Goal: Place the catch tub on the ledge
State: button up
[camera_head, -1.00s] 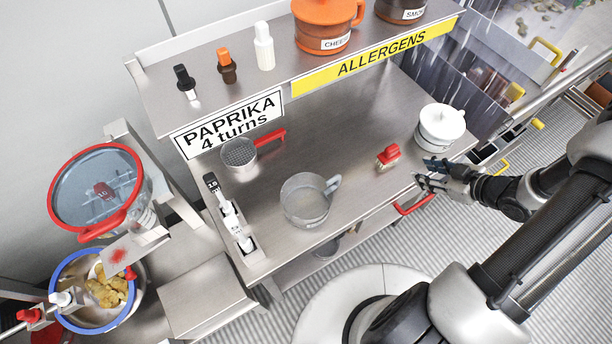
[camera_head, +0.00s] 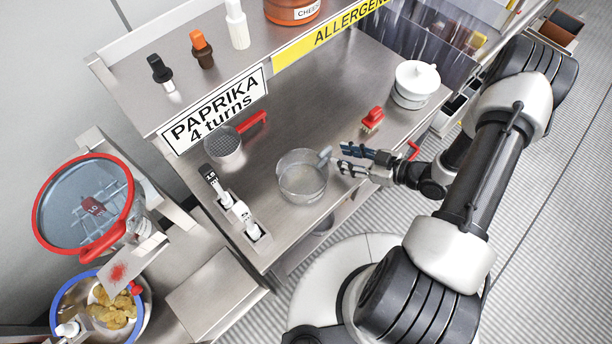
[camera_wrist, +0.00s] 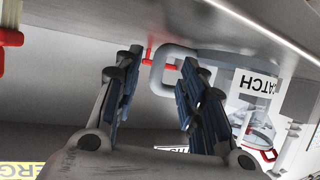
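The catch tub (camera_head: 301,181) is a grey, see-through round tub standing upright on the steel bench. Its handle (camera_head: 324,156) points right, towards my gripper. My gripper (camera_head: 347,160) is open beside the handle, low over the bench front. In the wrist view, the tub's grey handle (camera_wrist: 162,66) shows ahead between the open fingers of my gripper (camera_wrist: 160,62), and its white label (camera_wrist: 254,85) reads "ATCH", partly cut off. I cannot tell whether the fingers touch the handle. A bare low steel ledge (camera_head: 214,295) lies at the lower left, right of the bowl.
A red-handled sieve (camera_head: 225,146) and dispensers (camera_head: 246,222) stand left of the tub. A red brush (camera_head: 372,119) and white lidded pot (camera_head: 415,82) stand behind my gripper. A red-rimmed drum (camera_head: 85,205) hangs above a blue-rimmed bowl (camera_head: 67,325) of food.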

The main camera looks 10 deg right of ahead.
aim_at(328, 153)
jog(key=b+x, duration=0.1)
jog(key=x, duration=0.5)
jog(key=shift+r, duration=0.1)
jog(key=shift+c, duration=0.3)
grip_shut()
dwell(0.4)
